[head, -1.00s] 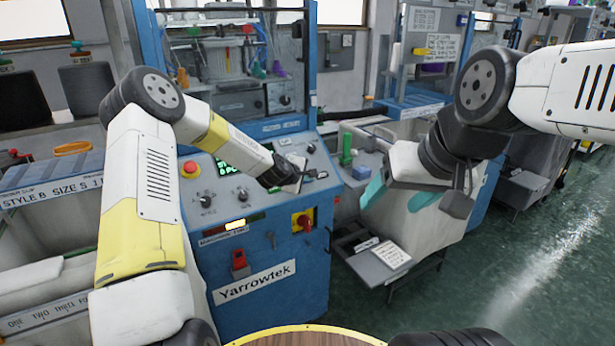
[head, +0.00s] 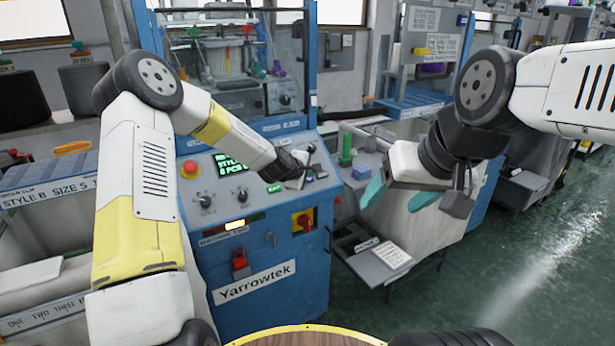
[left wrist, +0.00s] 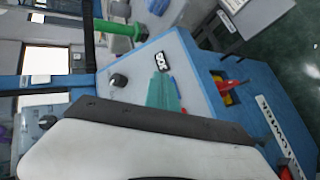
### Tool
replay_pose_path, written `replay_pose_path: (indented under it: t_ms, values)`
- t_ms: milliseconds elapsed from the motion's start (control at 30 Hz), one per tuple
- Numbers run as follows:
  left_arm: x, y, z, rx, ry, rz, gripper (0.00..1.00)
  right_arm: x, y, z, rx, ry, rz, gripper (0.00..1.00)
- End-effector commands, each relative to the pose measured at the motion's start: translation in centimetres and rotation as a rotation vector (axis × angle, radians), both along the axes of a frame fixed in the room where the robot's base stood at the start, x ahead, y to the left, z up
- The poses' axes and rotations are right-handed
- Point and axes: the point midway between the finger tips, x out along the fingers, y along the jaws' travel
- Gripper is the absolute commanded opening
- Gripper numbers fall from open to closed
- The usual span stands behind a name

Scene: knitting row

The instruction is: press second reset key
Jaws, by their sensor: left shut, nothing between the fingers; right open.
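The blue Yarrowtek machine (head: 270,255) stands in front of me with a sloping light-grey control panel (head: 220,190). The plate on its front seems to read machine two. My left gripper (head: 303,178) is over the right part of this panel, its fingers largely hidden in the head view. I cannot make out a reset key for certain. My right gripper (head: 400,195) is open and empty, right of the machine.
The panel carries a red stop button (head: 190,168), a green-lettered display (head: 232,163) and dark knobs (head: 205,201). A red-and-yellow switch (head: 302,221) sits on the machine's front. A grey tray (head: 383,262) juts out at right. Green floor lies clear at far right.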

Motion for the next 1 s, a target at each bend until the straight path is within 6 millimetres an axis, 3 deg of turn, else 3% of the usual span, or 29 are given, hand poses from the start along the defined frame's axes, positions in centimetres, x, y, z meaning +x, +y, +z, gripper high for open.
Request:
replay_pose_path:
  t_ms: [333, 1000]
  values:
    - [-1.6, -1.0, 2.4, 0.0, -0.001, -0.001, 0.0, 0.0, 0.0, 0.0, 0.0, 0.0, 0.0, 0.69]
    - [-1.8, -1.0, 2.6, 0.004, -0.001, -0.002, 0.0, 0.0, 0.0, 0.0, 0.0, 0.0, 0.0, 0.69]
